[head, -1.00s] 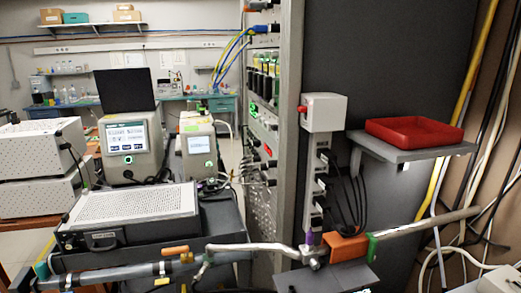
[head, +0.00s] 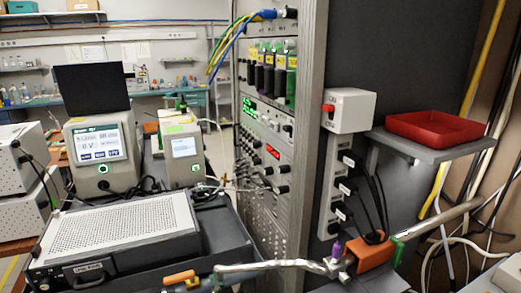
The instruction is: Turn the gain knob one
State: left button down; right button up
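The tall electronics rack (head: 305,150) stands in the middle of the head view, with its module face turned to the left and seen at a slant. Several dark knobs show on that face, including one near the green display (head: 287,129) and others beside and below the red display (head: 283,168). The labels are too small to read, so I cannot tell which is the gain knob. Neither of my grippers is in view.
A case with a perforated white top (head: 125,225) stands at the lower left, before two screened instruments (head: 98,152) (head: 184,152). A pipe (head: 270,266) crosses the bottom. A shelf (head: 415,150) with a red tray (head: 435,129) juts out at right. Blue and yellow cables (head: 225,45) hang from the rack's top.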

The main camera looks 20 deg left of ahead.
aim_at(257, 161)
jog(key=i+j, duration=0.1)
jog(key=j, duration=0.65)
jog(key=i+j+z, duration=0.1)
jog(key=j, duration=0.65)
